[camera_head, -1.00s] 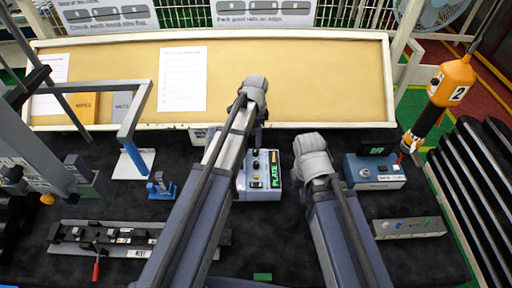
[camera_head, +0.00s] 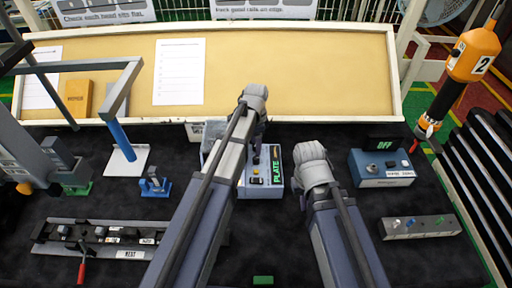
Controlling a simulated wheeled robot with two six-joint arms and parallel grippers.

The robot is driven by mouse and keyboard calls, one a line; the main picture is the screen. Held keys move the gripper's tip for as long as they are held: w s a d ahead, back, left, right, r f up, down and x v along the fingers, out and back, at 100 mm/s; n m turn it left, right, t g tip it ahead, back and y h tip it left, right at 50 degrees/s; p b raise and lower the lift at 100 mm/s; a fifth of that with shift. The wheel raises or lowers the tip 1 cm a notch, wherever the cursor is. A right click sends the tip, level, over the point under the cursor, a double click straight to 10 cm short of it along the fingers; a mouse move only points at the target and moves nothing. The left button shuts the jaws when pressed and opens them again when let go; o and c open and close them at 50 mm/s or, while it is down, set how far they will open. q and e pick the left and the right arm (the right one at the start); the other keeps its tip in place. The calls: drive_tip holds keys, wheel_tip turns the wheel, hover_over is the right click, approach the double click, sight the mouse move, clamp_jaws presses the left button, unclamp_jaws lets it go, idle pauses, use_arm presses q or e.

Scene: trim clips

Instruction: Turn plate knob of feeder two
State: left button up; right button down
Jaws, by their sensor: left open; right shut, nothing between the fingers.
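A grey box marked PLATE (camera_head: 260,190) stands mid-table, with small dark and yellow controls on its top; which of them is the knob is too small to tell. No feeder number is readable on it. My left gripper (camera_head: 262,136) hangs over the box's back part, below its grey wrist; the jaws are open and the fingertips are mostly hidden. My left forearm covers the box's left side. My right gripper (camera_head: 297,186) is just right of the box, apparently apart from it, shut and empty, its fingers mostly hidden by the wrist.
A blue-grey box with a green OFF display (camera_head: 380,170) stands right, with a grey strip (camera_head: 420,227) in front. A rail fixture with a red handle (camera_head: 95,235) lies left. A blue-posted frame (camera_head: 122,140) stands back left. An orange tool marked 2 (camera_head: 473,55) hangs right.

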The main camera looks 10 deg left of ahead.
use_arm(q)
clamp_jaws()
idle(0.5)
